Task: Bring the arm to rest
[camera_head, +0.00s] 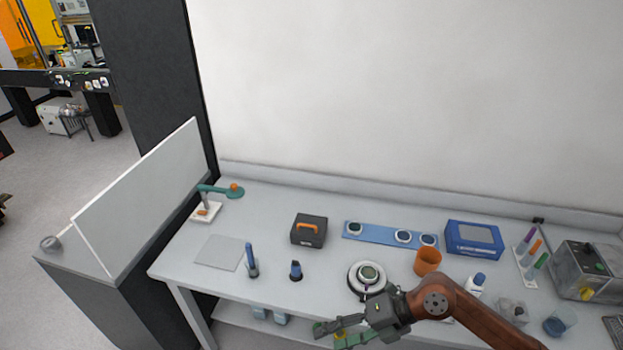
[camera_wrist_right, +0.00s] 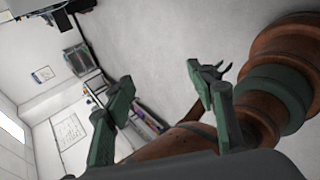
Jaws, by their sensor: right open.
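My right arm comes in from the lower right in the head view, brown with a grey wrist. Its gripper (camera_head: 340,333) hangs at the table's front edge, in front of a round white device with a dark green disc (camera_head: 369,273). In the right wrist view the gripper (camera_wrist_right: 165,95) shows its two green fingers wide apart with nothing between them. Behind them are the floor, a wall and a brown link of my own arm. My left gripper is in neither view.
The white table (camera_head: 200,285) holds a black case (camera_head: 309,231), a blue strip with several discs (camera_head: 380,233), an orange cup (camera_head: 427,262), a blue box (camera_head: 473,240) and a grey machine (camera_head: 585,270). A white panel (camera_head: 145,200) stands at left. The table's front left is fairly clear.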

